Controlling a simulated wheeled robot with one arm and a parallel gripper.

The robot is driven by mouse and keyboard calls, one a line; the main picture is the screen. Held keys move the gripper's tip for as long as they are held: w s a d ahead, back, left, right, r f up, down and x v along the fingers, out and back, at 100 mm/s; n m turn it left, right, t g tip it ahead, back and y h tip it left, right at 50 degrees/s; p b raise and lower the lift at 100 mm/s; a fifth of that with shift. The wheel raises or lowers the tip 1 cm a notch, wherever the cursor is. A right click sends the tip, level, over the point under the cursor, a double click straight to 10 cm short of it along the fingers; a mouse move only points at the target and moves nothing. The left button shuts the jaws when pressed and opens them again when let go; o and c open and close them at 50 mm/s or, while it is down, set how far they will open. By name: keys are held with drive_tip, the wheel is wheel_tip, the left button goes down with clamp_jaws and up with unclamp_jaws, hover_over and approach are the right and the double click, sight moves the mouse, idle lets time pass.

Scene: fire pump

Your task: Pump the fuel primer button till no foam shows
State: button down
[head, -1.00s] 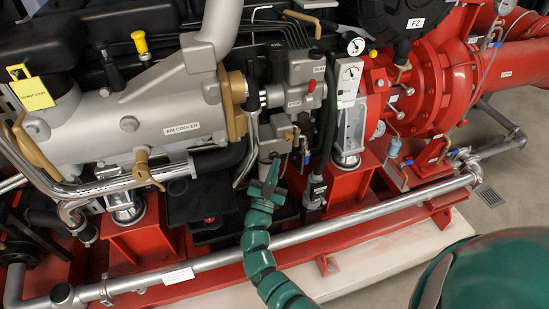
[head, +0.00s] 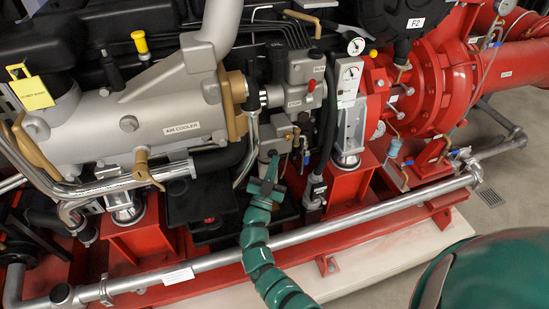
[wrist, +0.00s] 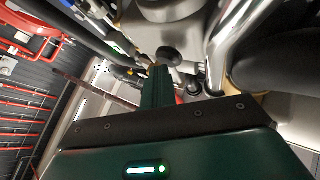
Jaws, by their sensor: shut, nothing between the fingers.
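My gripper (head: 270,172) is a green arm end, shut and pointing up under a small grey block (head: 276,136) on the engine's side. In the wrist view the shut fingers (wrist: 157,72) point at the underside of grey metal parts. A round black knob (wrist: 170,56), perhaps the primer button, shows close to the fingertips. I cannot tell whether they touch it. No label naming the primer button is readable, and I see no foam.
The silver air cooler (head: 178,115) is to the left. A black hose (head: 327,125) and a white gauge panel (head: 349,82) stand close on the right. A long silver pipe (head: 350,230) runs low across the front. A red pump (head: 440,90) is at the right.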

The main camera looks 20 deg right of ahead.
idle(0.5)
drive_tip(key=shift+s+p, duration=0.75)
drive_tip(key=shift+s, duration=0.4)
drive_tip(key=shift+s, duration=0.15)
drive_tip(key=s+p, duration=0.2)
drive_tip(key=s, duration=0.2)
drive_tip(key=shift+s+d, duration=0.1)
drive_tip(key=shift+s, duration=0.25)
idle(2.2)
